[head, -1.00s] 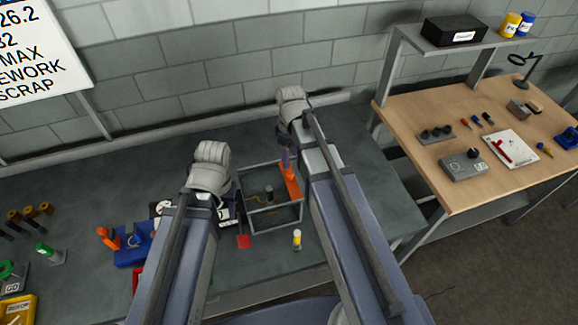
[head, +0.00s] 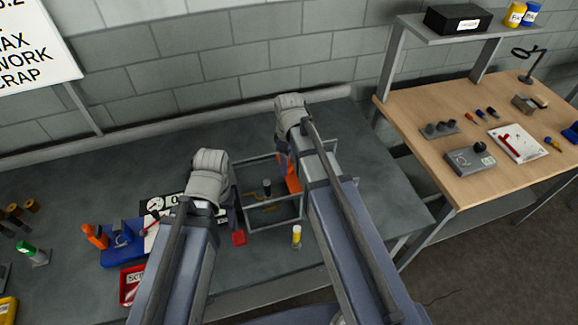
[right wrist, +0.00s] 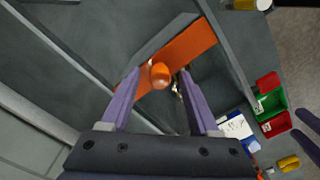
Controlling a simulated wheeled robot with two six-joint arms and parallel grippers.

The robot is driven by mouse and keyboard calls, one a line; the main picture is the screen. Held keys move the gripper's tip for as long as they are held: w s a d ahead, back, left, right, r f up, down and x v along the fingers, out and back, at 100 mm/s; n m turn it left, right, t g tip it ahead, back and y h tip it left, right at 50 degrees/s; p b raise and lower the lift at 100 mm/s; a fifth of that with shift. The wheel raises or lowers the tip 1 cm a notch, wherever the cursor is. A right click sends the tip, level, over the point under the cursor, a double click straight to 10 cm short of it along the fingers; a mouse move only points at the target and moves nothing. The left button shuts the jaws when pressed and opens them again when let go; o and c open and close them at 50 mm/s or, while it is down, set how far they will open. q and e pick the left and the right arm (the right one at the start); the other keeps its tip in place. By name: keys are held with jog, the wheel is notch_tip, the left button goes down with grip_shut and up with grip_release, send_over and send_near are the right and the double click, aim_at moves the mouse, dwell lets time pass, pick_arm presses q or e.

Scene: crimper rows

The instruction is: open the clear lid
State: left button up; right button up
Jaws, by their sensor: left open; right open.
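A grey-framed box with clear panels (head: 276,227) stands on the dark bench between my two arms in the head view. The clear lid itself is hard to make out; an orange strip (head: 293,181) shows at the box's right side. In the right wrist view the orange strip (right wrist: 192,45) carries a round orange knob (right wrist: 160,74). My right gripper (right wrist: 160,82) is open, with the knob showing between its fingers; contact cannot be told. My left gripper (head: 233,215) is at the left side of the box, mostly hidden by its own wrist.
A red block (head: 239,238) and a yellow-and-white bottle (head: 297,236) stand in front of the box. A blue fixture (head: 122,250) and a red bin (head: 131,284) are to the left. The bench right of my right arm is clear. A wooden table (head: 440,185) stands further right.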

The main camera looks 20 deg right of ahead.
grip_shut()
dwell(0.5)
dwell(0.9)
